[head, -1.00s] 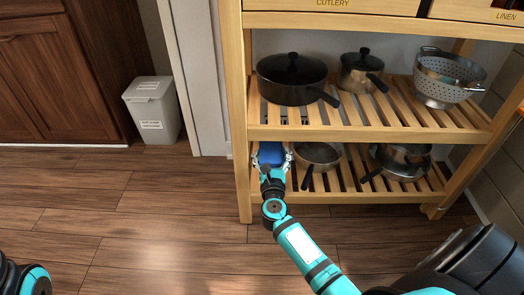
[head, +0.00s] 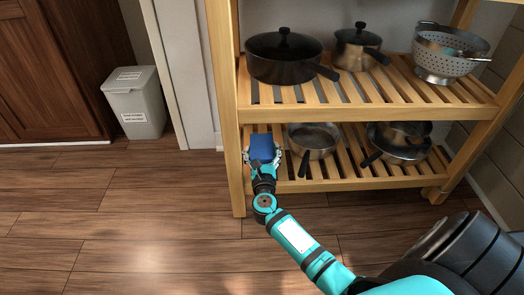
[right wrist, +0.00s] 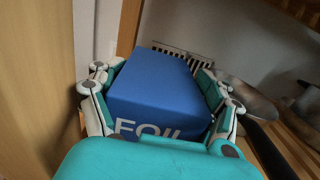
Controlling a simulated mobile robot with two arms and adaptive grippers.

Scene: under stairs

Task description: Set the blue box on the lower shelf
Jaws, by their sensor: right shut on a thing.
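The blue box (head: 262,147) is at the left end of the lower shelf (head: 335,178), left of a small pan. My right gripper (head: 263,158) is shut on it, with one finger on each side. In the right wrist view the box (right wrist: 160,92) fills the middle, with white letters "FOIL" on its near face, and my right gripper's fingers (right wrist: 160,105) flank it. I cannot tell whether the box's underside touches the slats. My left gripper is not in view.
A pan (head: 313,140) stands right of the box, and stacked pans (head: 400,145) stand farther right. The upper shelf (head: 370,100) holds a black pot (head: 284,58), a saucepan (head: 358,48) and a colander (head: 447,52). The left post (head: 226,110) is close to my gripper.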

